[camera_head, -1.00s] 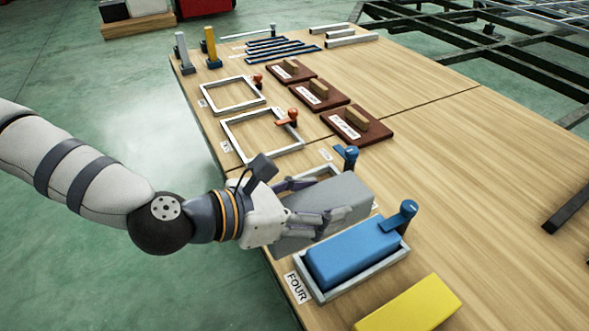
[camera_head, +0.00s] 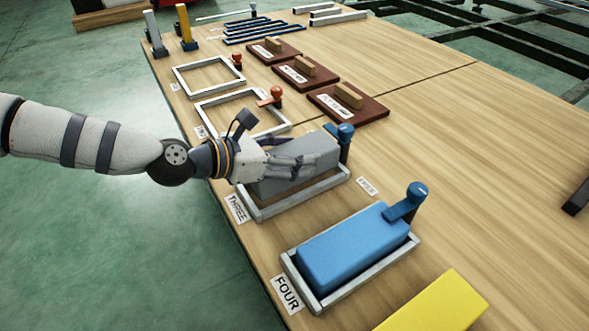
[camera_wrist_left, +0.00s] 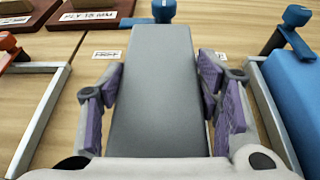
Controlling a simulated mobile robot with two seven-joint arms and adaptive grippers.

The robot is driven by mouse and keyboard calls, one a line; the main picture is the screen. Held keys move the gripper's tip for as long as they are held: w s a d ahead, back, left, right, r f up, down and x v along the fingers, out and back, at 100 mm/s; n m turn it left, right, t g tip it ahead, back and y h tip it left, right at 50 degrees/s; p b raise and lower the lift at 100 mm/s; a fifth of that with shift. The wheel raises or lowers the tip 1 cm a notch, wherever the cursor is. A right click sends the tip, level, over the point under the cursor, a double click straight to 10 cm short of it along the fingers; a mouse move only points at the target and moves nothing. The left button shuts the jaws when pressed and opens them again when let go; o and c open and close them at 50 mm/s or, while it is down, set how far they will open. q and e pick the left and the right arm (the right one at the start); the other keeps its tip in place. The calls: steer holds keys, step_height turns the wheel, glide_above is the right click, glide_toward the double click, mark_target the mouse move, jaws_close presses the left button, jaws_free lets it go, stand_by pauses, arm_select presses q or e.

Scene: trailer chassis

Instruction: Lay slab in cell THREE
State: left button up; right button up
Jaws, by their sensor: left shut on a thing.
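My left gripper (camera_head: 288,168) is shut on a grey slab (camera_head: 314,148), gripping it across its sides. In the left wrist view the slab (camera_wrist_left: 158,85) runs straight ahead between the purple-padded fingers. The slab is over cell THREE, a grey metal frame (camera_head: 300,198) with a THREE label (camera_head: 236,208) at its near left corner. Wood shows between slab and front rail, so the slab looks slightly raised; I cannot tell whether it touches the bottom. The slab and hand hide the frame's back part. A blue clamp (camera_head: 344,135) stands at its far end.
Cell FOUR's frame (camera_head: 368,275) holds a blue slab (camera_head: 350,245) with a blue clamp (camera_head: 408,200) at its end. A yellow slab (camera_head: 436,305) lies nearest. Two empty frames with orange clamps (camera_head: 272,97) lie beyond, beside brown plates (camera_head: 348,103). The table's right side is mostly clear.

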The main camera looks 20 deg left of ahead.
arm_select(q)
steer(key=shift+s+f+b, duration=0.1)
steer(key=shift+f+b, duration=0.3)
steer(key=shift+f, duration=1.15)
steer(key=o, duration=1.2)
steer(key=shift+r, duration=0.1)
arm_select(e)
steer(key=shift+s+f, duration=0.25)
steer(key=shift+f, duration=0.2)
arm_select(q)
steer(key=shift+d+r, duration=0.1)
steer(key=shift+s+r+p, duration=0.1)
steer(key=shift+r+p, duration=0.15)
steer(key=shift+p, duration=0.1)
steer(key=p+v, duration=0.2)
steer(key=v, duration=0.8)
steer(key=shift+s+a+r, duration=0.15)
steer(key=shift+a, duration=0.15)
steer(key=shift+s+a+r, duration=0.1)
steer(key=shift+s+a, duration=0.15)
steer(key=shift+s, duration=0.25)
arm_select(e)
steer(key=shift+v, duration=1)
steer(key=shift+s+r, duration=0.15)
steer(key=shift+r, duration=0.05)
